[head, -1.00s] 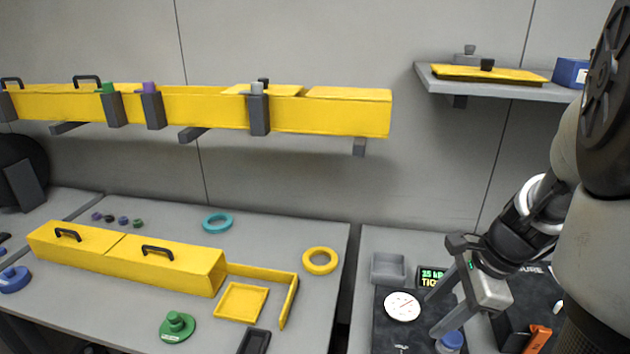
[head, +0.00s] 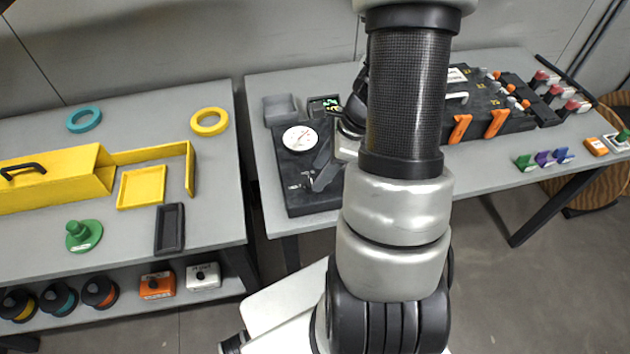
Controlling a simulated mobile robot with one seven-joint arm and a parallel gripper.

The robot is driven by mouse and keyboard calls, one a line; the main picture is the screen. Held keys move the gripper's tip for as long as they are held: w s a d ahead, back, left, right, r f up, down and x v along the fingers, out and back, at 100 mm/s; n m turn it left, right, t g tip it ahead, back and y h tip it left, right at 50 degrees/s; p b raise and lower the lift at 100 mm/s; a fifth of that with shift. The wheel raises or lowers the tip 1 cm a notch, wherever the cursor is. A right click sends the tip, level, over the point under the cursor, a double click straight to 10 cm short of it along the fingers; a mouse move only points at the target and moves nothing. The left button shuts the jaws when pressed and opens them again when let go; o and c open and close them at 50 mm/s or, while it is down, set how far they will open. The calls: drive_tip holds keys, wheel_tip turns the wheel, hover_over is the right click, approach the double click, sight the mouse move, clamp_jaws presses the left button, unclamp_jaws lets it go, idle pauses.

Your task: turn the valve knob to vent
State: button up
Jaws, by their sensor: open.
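A black pressure panel (head: 290,165) lies on the right-hand table, with a round white dial gauge (head: 299,139) and a small green-lit display (head: 324,105). My gripper (head: 324,172) is over the right part of this panel, pointing down, with its grey fingers partly in view. It is open. My own arm covers most of the gripper and the panel's right side. The valve knob cannot be made out behind the arm and fingers, so I cannot tell whether the fingers touch it. Small pale markings (head: 302,181) show on the panel left of the fingers.
A grey open bin (head: 280,109) stands behind the gauge. A black case with orange handles (head: 480,105) lies right of my arm. The left table holds a yellow tray (head: 141,188), a green knobbed disc (head: 83,235) and a dark tray (head: 170,229). A gap separates the tables.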

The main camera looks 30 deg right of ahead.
sight(312, 183)
drive_tip(key=shift+b+x, duration=0.35)
drive_tip(key=shift+x, duration=1.6)
drive_tip(key=c, duration=1)
drive_tip(key=shift+c, duration=0.2)
drive_tip(key=n+g, duration=0.1)
drive_tip(key=n, duration=0.1)
drive_tip(key=n+g+p, duration=0.1)
drive_tip(key=n, duration=0.2)
drive_tip(key=shift+w+n+y, duration=0.25)
drive_tip(key=shift+n+y, duration=0.05)
drive_tip(key=shift+y, duration=0.1)
drive_tip(key=n+g, duration=0.1)
drive_tip(key=n, duration=0.2)
drive_tip(key=n+g, duration=0.1)
drive_tip(key=n, duration=0.2)
drive_tip(key=shift+w+h, duration=0.2)
drive_tip(key=shift+h, duration=0.2)
drive_tip(key=shift+n, duration=0.3)
